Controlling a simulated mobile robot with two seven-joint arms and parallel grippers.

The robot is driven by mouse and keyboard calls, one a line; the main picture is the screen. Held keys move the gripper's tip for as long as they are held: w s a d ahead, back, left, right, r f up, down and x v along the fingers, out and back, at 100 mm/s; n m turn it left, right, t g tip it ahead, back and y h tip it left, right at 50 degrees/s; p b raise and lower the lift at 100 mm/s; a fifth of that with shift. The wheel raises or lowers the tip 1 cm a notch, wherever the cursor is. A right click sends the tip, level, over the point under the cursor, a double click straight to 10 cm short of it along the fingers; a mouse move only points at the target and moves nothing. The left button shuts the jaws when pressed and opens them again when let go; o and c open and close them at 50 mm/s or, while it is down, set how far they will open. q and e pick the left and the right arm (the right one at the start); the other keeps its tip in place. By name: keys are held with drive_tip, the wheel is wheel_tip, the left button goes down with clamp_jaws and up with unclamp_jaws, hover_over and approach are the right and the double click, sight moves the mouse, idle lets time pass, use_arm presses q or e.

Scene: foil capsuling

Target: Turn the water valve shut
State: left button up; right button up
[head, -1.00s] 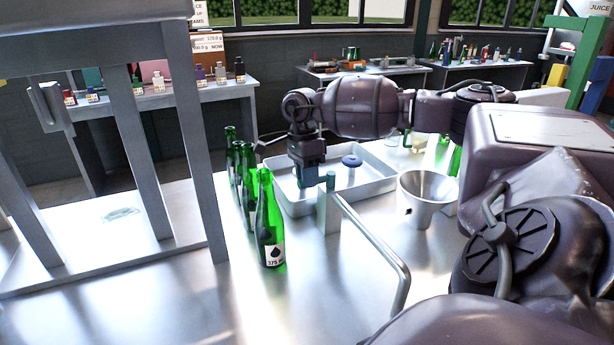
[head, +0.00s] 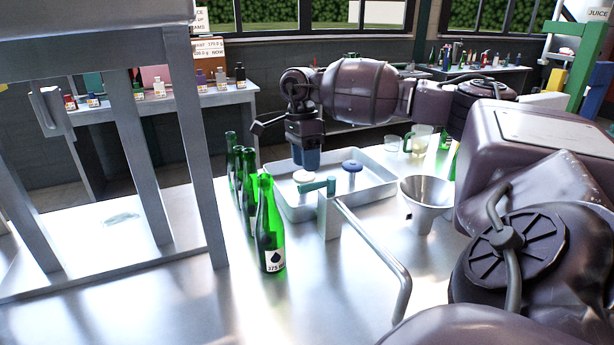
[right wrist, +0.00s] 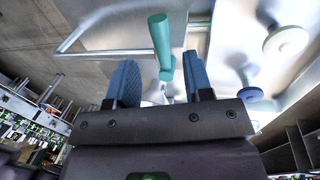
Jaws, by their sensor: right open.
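The water valve is a teal lever (head: 317,186) on a grey post (head: 328,216) with a bent metal pipe (head: 375,243). In the head view the lever lies sideways across the post top. My right gripper (head: 306,164) is open, with its blue fingers pointing down, just above and behind the lever in the picture. In the right wrist view the lever (right wrist: 160,45) shows between and beyond the two blue fingers of the gripper (right wrist: 159,62), apparently clear of both. I cannot see any water flow. My left gripper is not in view.
A white tray (head: 383,190) behind the valve holds a white-topped knob (head: 304,176) and a blue-topped knob (head: 352,165). Several green bottles (head: 269,225) stand left of the post. A metal funnel (head: 427,195) stands to the right.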

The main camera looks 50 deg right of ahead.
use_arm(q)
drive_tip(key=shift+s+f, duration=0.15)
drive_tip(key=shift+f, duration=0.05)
use_arm(e)
drive_tip(key=r, duration=0.3)
drive_tip(key=w+r, duration=0.1)
drive_tip(key=r, duration=0.1)
drive_tip(key=shift+d+r, duration=0.2)
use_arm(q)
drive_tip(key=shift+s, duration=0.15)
use_arm(e)
drive_tip(key=shift+r, duration=0.1)
